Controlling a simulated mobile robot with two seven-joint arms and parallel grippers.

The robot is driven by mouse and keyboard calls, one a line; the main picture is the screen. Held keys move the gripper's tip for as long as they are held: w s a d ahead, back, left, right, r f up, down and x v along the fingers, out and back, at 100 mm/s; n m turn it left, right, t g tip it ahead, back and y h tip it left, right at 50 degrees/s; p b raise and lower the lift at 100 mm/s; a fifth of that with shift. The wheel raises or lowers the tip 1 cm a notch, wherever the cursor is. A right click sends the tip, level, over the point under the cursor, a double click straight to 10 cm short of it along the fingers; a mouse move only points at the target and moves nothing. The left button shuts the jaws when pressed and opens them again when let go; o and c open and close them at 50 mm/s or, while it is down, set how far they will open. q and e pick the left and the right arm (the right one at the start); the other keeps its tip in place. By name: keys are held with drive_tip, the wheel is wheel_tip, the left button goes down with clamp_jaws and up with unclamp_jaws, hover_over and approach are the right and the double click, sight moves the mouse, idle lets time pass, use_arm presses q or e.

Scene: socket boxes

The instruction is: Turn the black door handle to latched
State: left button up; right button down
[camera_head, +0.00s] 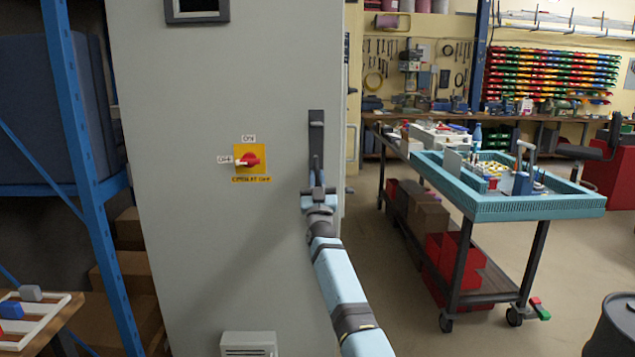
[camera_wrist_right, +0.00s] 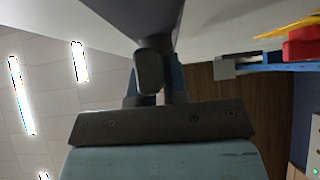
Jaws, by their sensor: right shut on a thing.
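The black door handle (camera_head: 316,135) is mounted near the right edge of the grey cabinet door (camera_head: 200,230). Its mounting plate is upright and its lower part runs down into my right gripper (camera_head: 318,194). The gripper is shut on the handle's lower end, and its fingers hide part of it. In the right wrist view the dark handle (camera_wrist_right: 155,22) comes down from the top, with its end between the fingers of my right gripper (camera_wrist_right: 153,88). I cannot tell the latch state for sure. My left gripper is not in view.
A red and yellow rotary switch (camera_head: 250,161) is on the door left of the handle. A blue rack post (camera_head: 88,190) stands at the left. A workbench cart with a turquoise tray (camera_head: 480,208) stands at the right. The floor (camera_head: 400,310) between cabinet and cart is clear.

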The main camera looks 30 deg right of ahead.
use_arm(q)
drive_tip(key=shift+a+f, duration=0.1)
use_arm(e)
drive_tip(key=shift+r+m+g+h, duration=0.1)
drive_tip(key=shift+m+g+h, duration=0.4)
drive_tip(key=shift+m+h, duration=0.45)
drive_tip(key=c, duration=1.1)
unclamp_jaws()
drive_tip(key=shift+c, duration=0.2)
drive_tip(key=shift+y, duration=0.25)
use_arm(q)
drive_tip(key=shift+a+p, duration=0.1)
drive_tip(key=shift+p, duration=0.4)
use_arm(e)
drive_tip(key=v, duration=1.3)
drive_tip(key=shift+s+f, duration=0.15)
drive_tip(key=shift+f, duration=0.25)
drive_tip(key=shift+a, duration=0.1)
